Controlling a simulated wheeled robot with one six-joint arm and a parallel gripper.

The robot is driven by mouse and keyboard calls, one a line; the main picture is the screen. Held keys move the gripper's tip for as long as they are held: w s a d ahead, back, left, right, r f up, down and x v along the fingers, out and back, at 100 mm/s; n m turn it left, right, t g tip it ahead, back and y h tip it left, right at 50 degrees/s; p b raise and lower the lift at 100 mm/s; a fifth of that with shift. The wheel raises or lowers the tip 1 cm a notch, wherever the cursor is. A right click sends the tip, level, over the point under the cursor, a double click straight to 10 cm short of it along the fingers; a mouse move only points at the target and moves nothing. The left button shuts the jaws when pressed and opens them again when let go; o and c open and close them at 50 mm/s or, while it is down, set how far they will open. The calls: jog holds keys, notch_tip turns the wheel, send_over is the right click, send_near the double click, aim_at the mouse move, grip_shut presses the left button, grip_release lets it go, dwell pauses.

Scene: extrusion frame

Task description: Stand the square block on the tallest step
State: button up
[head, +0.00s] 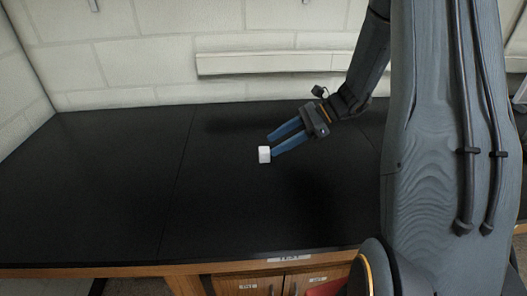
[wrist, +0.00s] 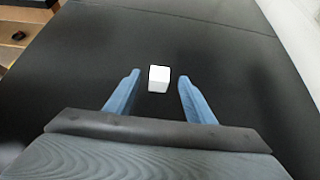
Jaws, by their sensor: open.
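A small white square block (head: 264,155) rests on the black table top, near its middle. My gripper (head: 270,146) has two blue fingers and reaches down toward the block from the upper right. In the wrist view the block (wrist: 158,79) appears centred between the tips of my open gripper (wrist: 159,77), with dark gaps on both sides. The fingers are apart and hold nothing. In the head view the nearer fingertip appears right beside the block; I cannot tell whether they touch. I can make out no steps in either view.
The black table (head: 110,185) is otherwise clear around the block, with wide free room to the left. A pale block wall (head: 140,70) with a ledge (head: 270,62) stands behind it. Wooden cabinet doors (head: 262,285) show below the front edge.

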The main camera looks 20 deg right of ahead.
aim_at(265, 150)
jog(key=shift+p+x, duration=1.25)
jog(key=shift+x, duration=1.5)
jog(key=shift+d+f, duration=0.1)
jog(key=shift+f, duration=0.05)
jog(key=shift+c, duration=0.4)
grip_shut()
